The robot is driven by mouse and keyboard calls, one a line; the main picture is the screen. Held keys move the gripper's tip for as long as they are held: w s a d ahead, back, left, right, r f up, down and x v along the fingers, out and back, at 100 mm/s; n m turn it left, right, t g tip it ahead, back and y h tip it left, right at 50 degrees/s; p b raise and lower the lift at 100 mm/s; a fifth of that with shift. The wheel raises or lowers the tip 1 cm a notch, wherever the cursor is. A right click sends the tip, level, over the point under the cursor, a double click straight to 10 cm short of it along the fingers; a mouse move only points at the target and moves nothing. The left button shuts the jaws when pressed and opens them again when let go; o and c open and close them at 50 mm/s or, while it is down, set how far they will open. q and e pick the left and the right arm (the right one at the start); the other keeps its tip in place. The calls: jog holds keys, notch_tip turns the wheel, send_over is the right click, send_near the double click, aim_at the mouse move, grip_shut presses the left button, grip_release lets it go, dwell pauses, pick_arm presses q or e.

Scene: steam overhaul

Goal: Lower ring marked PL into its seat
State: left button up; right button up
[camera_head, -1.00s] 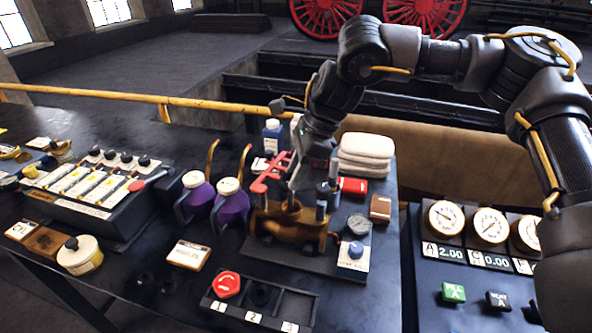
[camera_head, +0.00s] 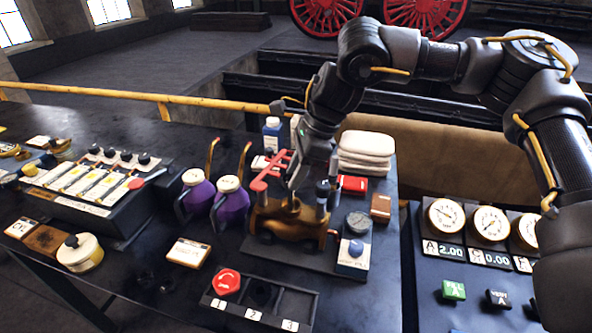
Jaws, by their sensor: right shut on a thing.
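A brass valve body (camera_head: 290,222) stands on a dark base plate in the middle of the bench, with dark upright posts at its right. My right gripper (camera_head: 294,187) points down from above, with its fingertips close over the top opening of this body. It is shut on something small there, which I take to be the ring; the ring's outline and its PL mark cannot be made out. A red forked piece (camera_head: 268,172) shows just left of the fingers and partly overlaps the view of them. Whether the ring touches its seat is hidden. My left gripper is out of view.
Two purple bottles (camera_head: 232,207) stand close left of the body. A gauge (camera_head: 357,222) and blue-knobbed box (camera_head: 354,252) stand to its right. A numbered tray (camera_head: 262,317) with a red knob (camera_head: 226,281) lies in front. Folded white cloths (camera_head: 366,150) lie behind.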

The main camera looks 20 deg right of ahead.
jog(key=shift+f+b, duration=0.35)
jog(key=shift+f, duration=0.35)
jog(key=shift+f, duration=0.35)
jog(key=shift+f+b, duration=0.2)
jog(key=shift+b, duration=0.1)
dwell(0.4)
jog(key=shift+f+b, duration=0.3)
jog(key=shift+f, duration=0.25)
jog(key=shift+f, duration=0.1)
jog(key=shift+f+b, duration=0.45)
jog(key=shift+f, duration=0.15)
jog(key=shift+f, duration=0.2)
dwell(0.5)
